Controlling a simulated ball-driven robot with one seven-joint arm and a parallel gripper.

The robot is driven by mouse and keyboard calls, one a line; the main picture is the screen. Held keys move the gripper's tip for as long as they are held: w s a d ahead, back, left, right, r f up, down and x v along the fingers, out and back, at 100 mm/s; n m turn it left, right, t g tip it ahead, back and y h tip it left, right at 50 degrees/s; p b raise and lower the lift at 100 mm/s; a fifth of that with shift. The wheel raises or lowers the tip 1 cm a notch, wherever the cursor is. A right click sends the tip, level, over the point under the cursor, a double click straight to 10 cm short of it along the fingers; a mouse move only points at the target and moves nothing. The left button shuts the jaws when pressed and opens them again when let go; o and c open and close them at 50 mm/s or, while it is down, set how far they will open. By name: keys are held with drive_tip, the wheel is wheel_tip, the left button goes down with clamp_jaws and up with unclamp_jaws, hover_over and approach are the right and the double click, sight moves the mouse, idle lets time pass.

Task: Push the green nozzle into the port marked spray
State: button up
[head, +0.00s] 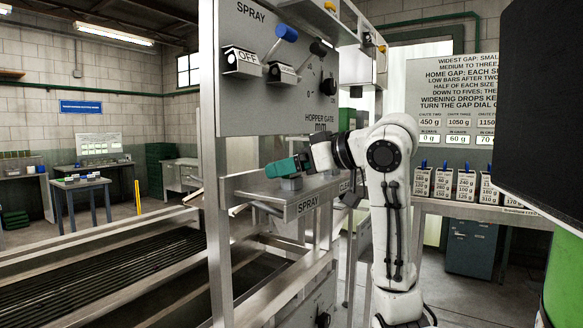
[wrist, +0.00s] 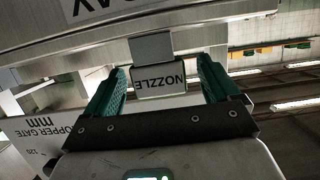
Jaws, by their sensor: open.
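My gripper (head: 288,167) has teal fingers and is open, just above the shelf marked SPRAY (head: 307,205) in the head view. A small grey block (head: 291,183) stands on that shelf under the fingers. In the wrist view, my gripper (wrist: 163,88) has one finger on each side of a plate lettered NOZZLE (wrist: 160,82), which reads upside down. A grey block (wrist: 152,46) lies beyond the plate, against the metal shelf (wrist: 220,30) with part of the SPRAY lettering. No clearly green nozzle body shows apart from my teal fingers, and I cannot make out the port opening.
A control panel (head: 272,110) with SPRAY and HOPPER GATE lettering, a blue-ended lever (head: 286,33) and a black knob (head: 328,86) rises above the shelf. A metal upright (head: 213,150) stands to the left. A CLEAN-type label, partly hidden, is on the shelf's right.

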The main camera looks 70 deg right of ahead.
drive_tip(key=v, duration=1)
drive_tip(key=shift+s+a+b, duration=0.15)
drive_tip(key=shift+s+b, duration=0.15)
drive_tip(key=shift+b, duration=0.1)
drive_tip(key=shift+s, duration=0.1)
